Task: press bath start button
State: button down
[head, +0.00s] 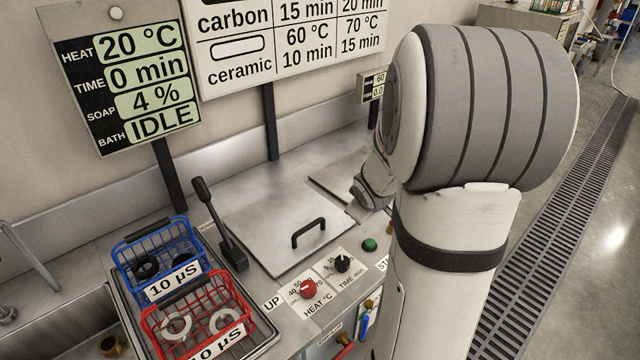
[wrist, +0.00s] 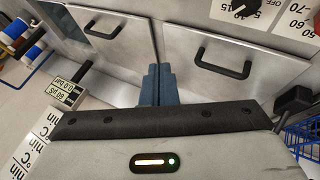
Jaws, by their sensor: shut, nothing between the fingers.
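The green bath start button (head: 370,245) sits on the front panel, right of the black time knob (head: 342,263). A partly hidden label reading "STA" is beside it. The display (head: 125,75) reads heat 20 °C, time 0 min, soap 4 %, bath IDLE. My gripper shows in the wrist view (wrist: 150,85), its blue-grey fingers shut and empty above the steel top between two handled lids. In the head view my arm hides the fingers. I do not see the green button in the wrist view.
The bath lid (head: 285,222) is down, with a black handle. A red heat knob (head: 307,287) is on the panel and a black lever (head: 220,225) stands left of the lid. A blue basket (head: 160,260) and a red basket (head: 195,315) hold rings on a tray.

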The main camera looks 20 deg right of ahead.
aim_at(372, 245)
jog(key=w+d+f+n+t+y+p, duration=0.2)
jog(key=d+f+n+y, duration=0.1)
jog(key=d+f+n, duration=0.1)
notch_tip(372, 245, down, 3)
jog(key=shift+w+d+r+y+p, duration=0.2)
jog(key=shift+w+d+y+p, duration=0.15)
jog(key=shift+d, duration=0.5)
jog(key=shift+s+f, duration=0.1)
notch_tip(372, 245, down, 9)
jog(key=b, duration=0.8)
jog(key=shift+r, duration=0.2)
jog(key=shift+f, duration=0.15)
dwell(0.8)
jog(key=shift+f+b, duration=0.25)
jog(key=shift+b, duration=0.1)
